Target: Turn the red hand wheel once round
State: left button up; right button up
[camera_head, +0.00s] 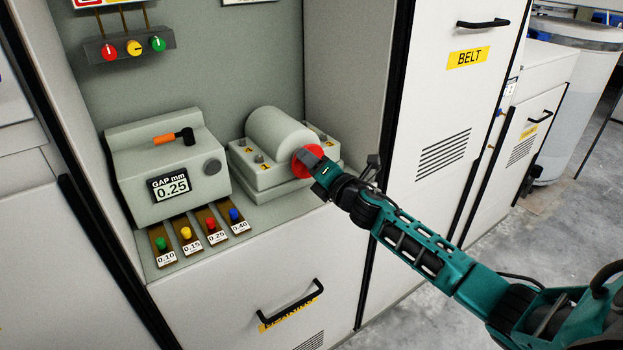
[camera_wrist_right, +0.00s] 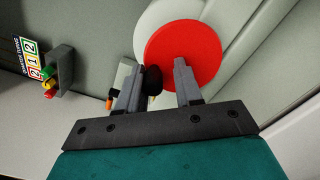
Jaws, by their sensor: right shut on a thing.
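The red hand wheel (camera_head: 298,168) is on the right end of a pale cylindrical housing (camera_head: 277,131) inside the grey cabinet bay. My right gripper (camera_head: 314,161) reaches in from the right and covers part of the wheel. In the right wrist view the red disc (camera_wrist_right: 185,45) faces me, and a black knob (camera_wrist_right: 153,80) sits between the fingers. The right gripper (camera_wrist_right: 160,78) is shut on this knob near the disc's edge. The far side of the wheel is hidden in the head view. My left gripper is not in view.
Left of the housing stands a gap gauge box (camera_head: 165,165) reading 0.25, with an orange-and-black handled tool (camera_head: 174,137) on top. Several coloured, labelled gauge strips (camera_head: 199,236) lie in front. The cabinet's right wall (camera_head: 347,75) is close by the arm.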

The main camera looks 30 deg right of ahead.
jog(key=shift+r+m, duration=0.15)
jog(key=shift+m, duration=0.85)
jog(key=shift+w, duration=0.1)
jog(key=m, duration=0.2)
jog(key=shift+d+r+m, duration=0.1)
jog(key=shift+d+m, duration=0.1)
jog(key=shift+m, duration=0.1)
jog(key=o, duration=0.6)
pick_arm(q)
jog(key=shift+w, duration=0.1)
pick_arm(e)
jog(key=shift+s+f, duration=0.45)
jog(key=shift+f, duration=0.05)
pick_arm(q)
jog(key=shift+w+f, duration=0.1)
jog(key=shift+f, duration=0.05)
pick_arm(e)
jog(key=s, duration=0.3)
jog(key=s+d, duration=0.1)
jog(key=s, duration=0.1)
jog(key=shift+s+r, duration=0.25)
jog(key=shift+s, duration=0.1)
